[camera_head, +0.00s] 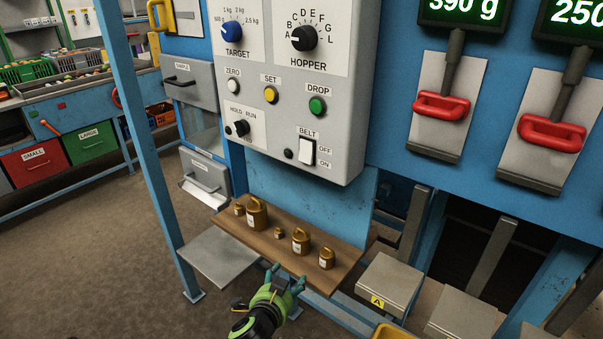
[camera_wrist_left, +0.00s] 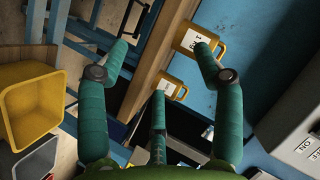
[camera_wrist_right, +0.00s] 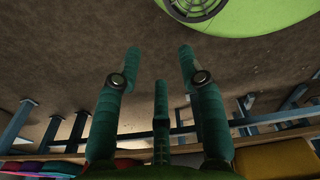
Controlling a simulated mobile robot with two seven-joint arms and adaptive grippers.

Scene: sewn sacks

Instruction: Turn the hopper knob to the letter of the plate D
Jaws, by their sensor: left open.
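The black hopper knob (camera_head: 304,38) sits on the grey control panel (camera_head: 345,120), ringed by letters from A to L. Its white mark seems to point left, near A, but it is small. No plate lettered D can be made out; a grey plate lettered A (camera_head: 388,282) shows at lower right. My left gripper (camera_head: 286,272) is open and empty, far below the knob, at the front edge of the wooden shelf. Its spread fingers show in the left wrist view (camera_wrist_left: 162,45). My right gripper (camera_wrist_right: 160,52) has its fingers apart and empty over the floor.
Several brass weights (camera_head: 300,241) stand on the wooden shelf (camera_head: 345,258). Other panel controls surround the knob: the target knob (camera_head: 231,31), buttons and the belt switch (camera_head: 307,151). Red-handled levers (camera_head: 441,107) are at right. A blue post (camera_head: 140,150) stands at left.

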